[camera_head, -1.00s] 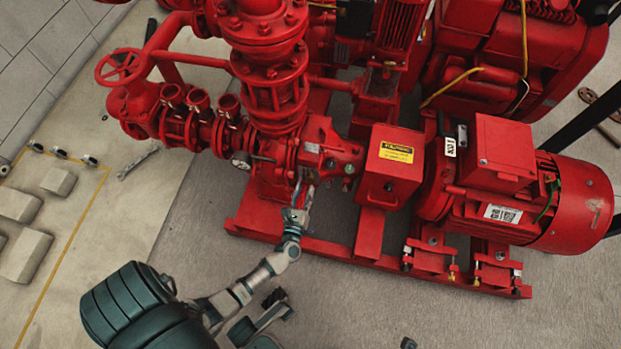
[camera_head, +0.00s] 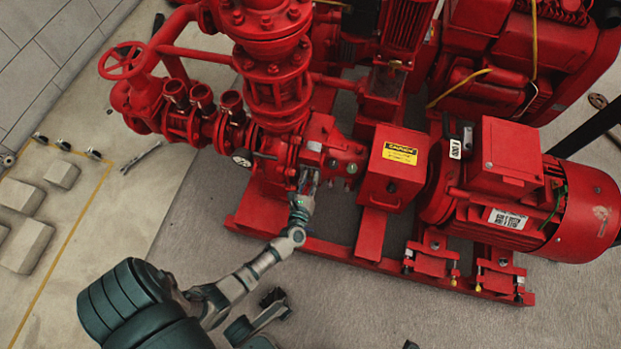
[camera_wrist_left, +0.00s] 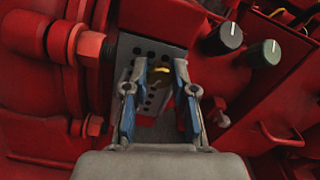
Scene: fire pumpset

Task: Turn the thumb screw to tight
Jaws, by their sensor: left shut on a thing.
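My left gripper (camera_head: 307,180) reaches in from the lower left to the front of the red pump. In the left wrist view its two blue-lined fingers (camera_wrist_left: 161,80) point at a grey plate with dark holes. A small yellowish piece, apparently the thumb screw (camera_wrist_left: 163,73), shows between the fingertips. The gripper is shut on it, and the fingers partly hide it. The screw's angle cannot be made out.
Two dark knobs (camera_wrist_left: 224,38) stand right of the plate. A red pipe fitting (camera_wrist_left: 88,46) is close on the left. The pump's red base rail (camera_head: 335,252) runs below my left wrist. Open grey floor (camera_head: 370,310) lies in front.

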